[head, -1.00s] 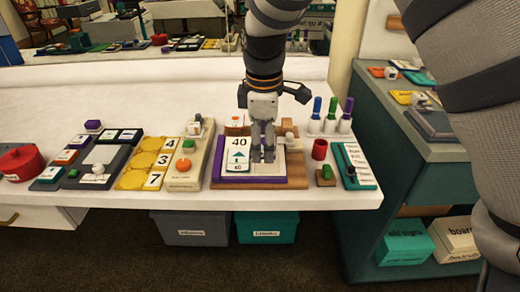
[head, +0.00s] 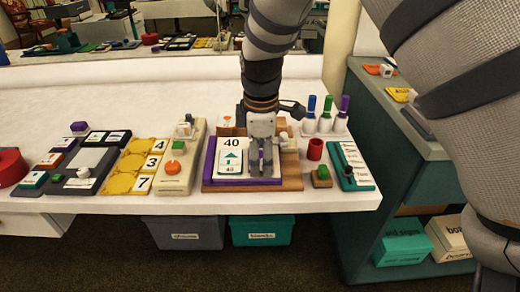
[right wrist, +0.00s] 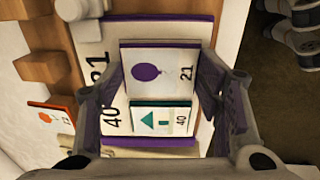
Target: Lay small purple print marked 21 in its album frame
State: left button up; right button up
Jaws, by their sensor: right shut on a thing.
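The small purple print marked 21 (right wrist: 160,72) shows a purple balloon on white, with a purple edge. My right gripper (right wrist: 163,92) is shut on it, a finger at each side; in the head view this gripper (head: 261,172) is over the right part of the album. The purple-edged album (right wrist: 160,143) has white frames with large 21 and 40 labels. A teal print marked 40 (right wrist: 163,118) lies in the 40 frame and shows in the head view (head: 230,161). The held print is over the 21 side; I cannot tell whether it touches the album. My left gripper is not in view.
A wooden board (head: 292,172) lies under the album. A red cup (head: 315,149), a green-topped block (head: 322,176) and several coloured markers (head: 326,118) stand to the right. A cream panel (head: 180,175) lies close on the left. The table's front edge is near.

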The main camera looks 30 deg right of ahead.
jog(key=o, duration=0.9)
jog(key=r, duration=0.4)
jog(key=s+r, duration=0.1)
jog(key=r, duration=0.3)
jog(key=a+r, duration=0.1)
jog(key=r, duration=0.3)
jog(key=shift+s, duration=0.25)
jog(key=shift+f, duration=0.1)
